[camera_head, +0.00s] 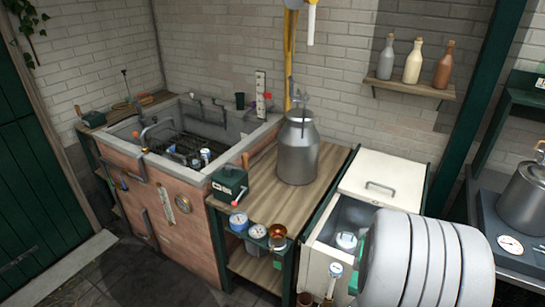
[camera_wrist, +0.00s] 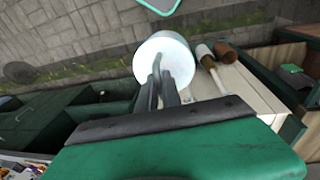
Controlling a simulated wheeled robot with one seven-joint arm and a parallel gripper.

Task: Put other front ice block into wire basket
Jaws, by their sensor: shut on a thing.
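My gripper (camera_wrist: 160,78) is in the wrist view, with its dark fingers shut on a pale, whitish round block (camera_wrist: 176,48), which looks like the ice block. The fingers cover part of its near side. In the head view my gripper and the held block are hidden behind my white arm at the lower right. The dark wire basket (camera_head: 178,146) sits inside the stone sink at the left. A small pale block (camera_head: 205,154) shows at its right side; I cannot tell if it is ice. Another pale round block (camera_head: 346,240) sits inside the open white chest.
The white chest (camera_head: 382,186) stands right of a wooden bench (camera_head: 262,187) holding a metal churn (camera_head: 298,150). A green box (camera_head: 229,184) stands at the bench's left end. The stone sink (camera_head: 247,124) has raised walls and a tap. Bottles stand on a wall shelf (camera_head: 415,90).

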